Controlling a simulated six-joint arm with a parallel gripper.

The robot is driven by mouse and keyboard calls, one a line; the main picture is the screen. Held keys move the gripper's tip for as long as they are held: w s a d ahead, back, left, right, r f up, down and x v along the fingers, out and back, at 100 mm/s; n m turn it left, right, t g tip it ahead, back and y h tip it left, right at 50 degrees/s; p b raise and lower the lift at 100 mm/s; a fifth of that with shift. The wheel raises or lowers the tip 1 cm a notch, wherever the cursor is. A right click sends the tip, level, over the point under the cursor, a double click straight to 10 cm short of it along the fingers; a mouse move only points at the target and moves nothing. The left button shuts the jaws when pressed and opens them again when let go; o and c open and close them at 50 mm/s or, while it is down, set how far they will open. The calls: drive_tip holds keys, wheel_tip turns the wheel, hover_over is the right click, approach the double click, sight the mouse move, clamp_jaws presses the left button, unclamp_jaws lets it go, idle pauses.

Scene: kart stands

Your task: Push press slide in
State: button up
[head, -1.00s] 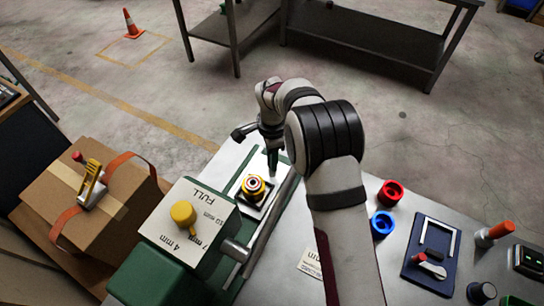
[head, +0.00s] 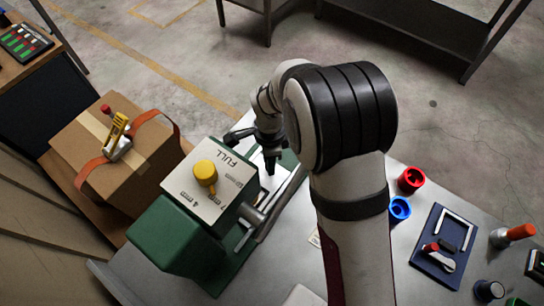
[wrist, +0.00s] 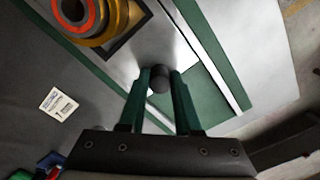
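The green press (head: 165,240) stands left of my arm in the head view, with a yellow knob on its white-topped head. In the wrist view, the slide plate (wrist: 150,48) carries an orange and yellow workpiece (wrist: 95,18) with a grey ring, at the upper left and partly cut off. A black slide knob (wrist: 159,79) sits between my fingertips, which appear to touch it on both sides. My gripper (head: 270,165) is low beside the press head in the head view. There the workpiece is hidden.
A strapped cardboard box (head: 115,150) stands left of the press. A white label (wrist: 58,103) lies on the bench.

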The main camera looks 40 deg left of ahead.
drive_tip(key=o, duration=0.5)
drive_tip(key=shift+c, duration=0.2)
wheel_tip(320, 180, up, 16)
drive_tip(key=shift+f, duration=0.1)
